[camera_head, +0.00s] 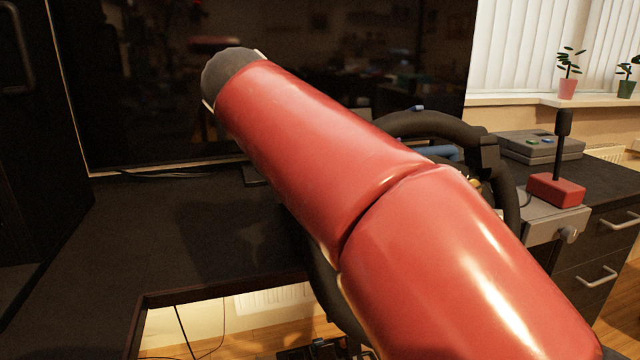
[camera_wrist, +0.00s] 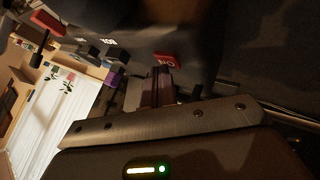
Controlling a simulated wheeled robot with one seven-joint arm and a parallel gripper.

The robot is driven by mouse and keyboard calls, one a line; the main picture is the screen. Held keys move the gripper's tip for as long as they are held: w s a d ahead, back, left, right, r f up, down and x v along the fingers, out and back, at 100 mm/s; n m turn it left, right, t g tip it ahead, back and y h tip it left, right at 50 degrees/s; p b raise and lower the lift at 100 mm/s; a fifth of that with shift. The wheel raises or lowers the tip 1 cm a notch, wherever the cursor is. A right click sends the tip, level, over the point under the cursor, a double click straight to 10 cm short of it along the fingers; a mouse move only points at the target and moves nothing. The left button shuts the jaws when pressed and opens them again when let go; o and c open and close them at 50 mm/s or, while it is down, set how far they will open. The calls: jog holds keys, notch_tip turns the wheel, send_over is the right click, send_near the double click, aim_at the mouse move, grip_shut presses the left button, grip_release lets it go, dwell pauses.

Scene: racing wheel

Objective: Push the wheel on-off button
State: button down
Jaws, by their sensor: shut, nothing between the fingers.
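The racing wheel (camera_head: 433,124) has a dark rim and stands on the desk in the head view. My own red arm hides most of it. In the wrist view, a red button (camera_wrist: 167,61) with white lettering, which looks like an upside-down "ON", sits on a dark surface near the upper middle. My gripper (camera_wrist: 160,74) is shut and empty, and its fingers point at this button. The fingertips overlap the button's lower left edge in the picture; I cannot tell whether they touch it. In the head view my gripper is hidden behind my arm.
A red joystick box (camera_head: 556,190) and a grey console (camera_head: 540,146) stand to the right of the wheel. A large dark screen (camera_head: 130,100) is behind the desk. The black desk top (camera_head: 110,235) is clear on the left. Dark labelled buttons (camera_wrist: 110,53) lie left of the red one.

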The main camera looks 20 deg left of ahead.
jog(key=shift+r+p, duration=0.45)
jog(key=shift+r, duration=0.05)
jog(key=shift+r, duration=0.1)
notch_tip(320, 180, up, 6)
jog(key=p, duration=0.5)
jog(key=shift+p, duration=0.3)
